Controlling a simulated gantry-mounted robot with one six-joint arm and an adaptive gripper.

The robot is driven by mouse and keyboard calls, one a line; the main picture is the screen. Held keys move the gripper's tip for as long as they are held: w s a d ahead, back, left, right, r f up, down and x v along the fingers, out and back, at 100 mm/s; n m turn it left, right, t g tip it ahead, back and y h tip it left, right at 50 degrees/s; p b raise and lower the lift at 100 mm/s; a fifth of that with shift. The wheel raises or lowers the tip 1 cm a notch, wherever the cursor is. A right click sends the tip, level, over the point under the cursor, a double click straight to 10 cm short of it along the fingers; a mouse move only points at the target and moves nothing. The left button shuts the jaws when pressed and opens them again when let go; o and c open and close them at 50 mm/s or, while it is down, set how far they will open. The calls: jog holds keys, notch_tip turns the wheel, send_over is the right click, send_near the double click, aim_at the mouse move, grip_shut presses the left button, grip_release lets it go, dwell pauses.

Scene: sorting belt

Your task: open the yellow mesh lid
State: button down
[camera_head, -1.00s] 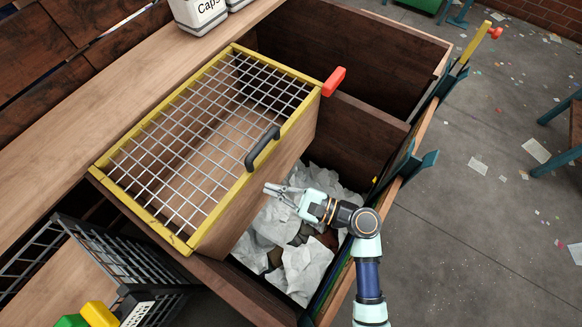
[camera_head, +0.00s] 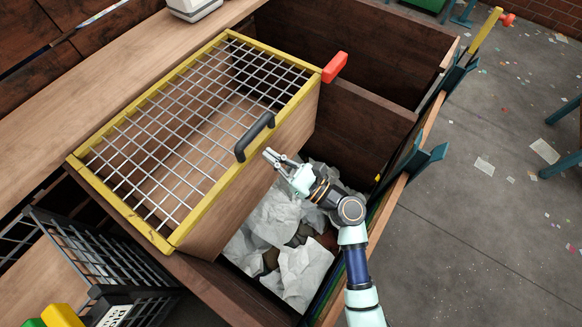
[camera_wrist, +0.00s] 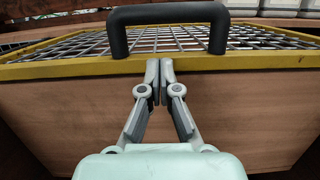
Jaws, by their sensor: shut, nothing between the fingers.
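The yellow-framed mesh lid (camera_head: 188,213) lies closed on a wooden box, with grey wire mesh inside its frame. A dark handle (camera_head: 254,137) stands up from the lid's right-hand edge in the head view. My gripper (camera_head: 271,157) is shut and empty, a little to the right of the handle and apart from it. In the wrist view, my gripper (camera_wrist: 160,68) points at the yellow edge. The handle (camera_wrist: 168,14) arches above the fingertips there, and the wooden box front (camera_wrist: 60,115) fills the view below the edge.
A red tab (camera_head: 335,67) sticks out at the lid's far corner. A bin of crumpled paper (camera_head: 303,268) lies below my arm. A black crate (camera_head: 125,259) stands at the lower left. A wooden divider (camera_head: 360,125) rises beyond the paper.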

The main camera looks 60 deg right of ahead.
jog(key=w+r, duration=0.2)
jog(key=r, duration=0.1)
jog(key=shift+r, duration=0.15)
jog(key=shift+d, duration=0.1)
